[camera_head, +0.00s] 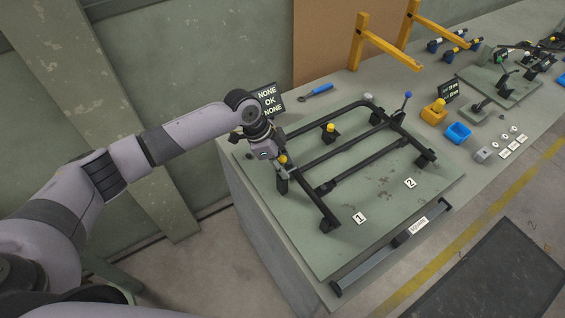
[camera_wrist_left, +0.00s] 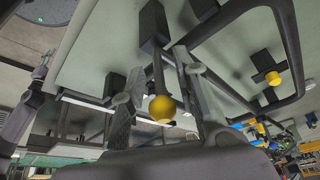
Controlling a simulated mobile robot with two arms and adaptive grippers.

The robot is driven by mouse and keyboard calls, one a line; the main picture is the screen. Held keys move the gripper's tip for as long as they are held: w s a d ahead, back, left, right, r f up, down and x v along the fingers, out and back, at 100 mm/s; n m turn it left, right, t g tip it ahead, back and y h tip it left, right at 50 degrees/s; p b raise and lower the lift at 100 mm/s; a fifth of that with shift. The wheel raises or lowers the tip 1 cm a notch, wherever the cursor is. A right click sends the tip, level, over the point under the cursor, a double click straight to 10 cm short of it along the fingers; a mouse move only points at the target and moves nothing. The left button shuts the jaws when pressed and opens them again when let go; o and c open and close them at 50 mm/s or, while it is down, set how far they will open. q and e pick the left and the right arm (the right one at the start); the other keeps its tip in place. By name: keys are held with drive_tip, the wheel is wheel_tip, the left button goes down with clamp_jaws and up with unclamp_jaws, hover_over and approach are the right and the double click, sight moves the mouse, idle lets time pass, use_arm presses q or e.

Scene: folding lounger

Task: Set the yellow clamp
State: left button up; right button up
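The yellow clamp's ball knob (camera_head: 283,159) is at the left corner of the black tube frame (camera_head: 322,153) on the green fixture plate. In the left wrist view the yellow ball (camera_wrist_left: 162,108) sits on a dark lever (camera_wrist_left: 157,72). My left gripper (camera_head: 281,172) is down at this clamp. In the wrist view its two fingers (camera_wrist_left: 163,88) stand apart, one on each side of the lever and ball, with gaps visible. It is open. The arm and gripper partly hide the clamp in the head view. My right gripper is not in view.
A black sign (camera_head: 268,101) stands close behind my left gripper. A blue-handled tool (camera_head: 316,90) lies behind the plate. The plate's front is mostly clear.

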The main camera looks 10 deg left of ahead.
use_arm(q)
drive_tip(key=shift+c, duration=0.3)
clamp_jaws()
drive_tip(key=shift+w+r, duration=0.15)
drive_tip(key=shift+w, duration=0.05)
